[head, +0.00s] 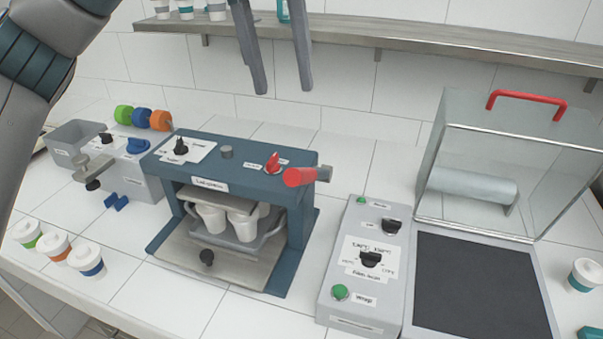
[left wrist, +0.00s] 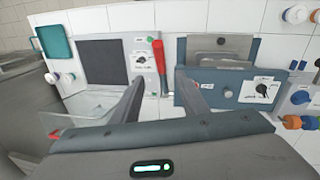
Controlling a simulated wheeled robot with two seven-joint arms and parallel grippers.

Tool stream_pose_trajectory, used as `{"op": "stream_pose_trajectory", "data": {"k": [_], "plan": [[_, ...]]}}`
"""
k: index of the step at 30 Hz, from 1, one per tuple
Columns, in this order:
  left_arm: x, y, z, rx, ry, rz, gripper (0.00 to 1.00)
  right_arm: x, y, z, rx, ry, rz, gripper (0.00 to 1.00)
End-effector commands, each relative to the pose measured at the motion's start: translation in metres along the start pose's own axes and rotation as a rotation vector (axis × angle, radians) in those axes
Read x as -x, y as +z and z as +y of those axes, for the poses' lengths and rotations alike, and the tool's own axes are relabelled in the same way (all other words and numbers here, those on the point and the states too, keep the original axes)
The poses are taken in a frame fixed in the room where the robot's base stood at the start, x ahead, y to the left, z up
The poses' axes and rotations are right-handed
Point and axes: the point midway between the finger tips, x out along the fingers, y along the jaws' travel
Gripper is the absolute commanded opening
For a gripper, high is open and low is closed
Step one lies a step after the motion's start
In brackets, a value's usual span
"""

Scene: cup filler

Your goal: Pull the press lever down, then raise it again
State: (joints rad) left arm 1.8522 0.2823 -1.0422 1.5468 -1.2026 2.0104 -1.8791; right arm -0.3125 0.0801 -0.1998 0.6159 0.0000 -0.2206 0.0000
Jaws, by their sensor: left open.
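The blue press (head: 237,183) stands on the white tiled counter, with white cups inside its frame. The press lever (head: 300,177) has a red grip and sticks out at the press's right side. My left gripper (head: 280,90) is open and empty, its fingers pointing down above and behind the lever in the head view. In the left wrist view, the red lever (left wrist: 158,58) shows beyond and between the fingertips of my left gripper (left wrist: 158,82), apart from them. My right gripper is not in view.
A grey control box (head: 365,265) and a hotplate (head: 480,285) with a raised clear lid stand right of the press. Lidded cups (head: 86,260) stand at the left front. A shelf (head: 400,47) runs along the back wall. Another grey device (head: 140,170) stands left of the press.

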Motion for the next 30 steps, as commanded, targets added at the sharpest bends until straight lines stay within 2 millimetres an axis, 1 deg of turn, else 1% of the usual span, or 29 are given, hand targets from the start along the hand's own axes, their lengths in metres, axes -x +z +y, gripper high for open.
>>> {"op": "stream_pose_trajectory", "data": {"k": [5,9,11,14,30], "plan": [[-0.009,0.000,0.000,-0.002,-0.001,-0.001,0.40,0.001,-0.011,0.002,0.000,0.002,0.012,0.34],[-0.022,0.000,0.000,-0.003,0.000,-0.003,0.40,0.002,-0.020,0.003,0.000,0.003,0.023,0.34],[-0.030,0.000,0.000,-0.002,0.001,-0.003,0.40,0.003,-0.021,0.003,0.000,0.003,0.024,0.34],[-0.045,0.000,0.000,-0.001,-0.001,-0.004,0.40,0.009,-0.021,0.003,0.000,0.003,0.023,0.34],[-0.140,0.001,0.000,-0.001,0.000,-0.003,0.40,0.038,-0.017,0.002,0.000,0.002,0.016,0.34]]}}
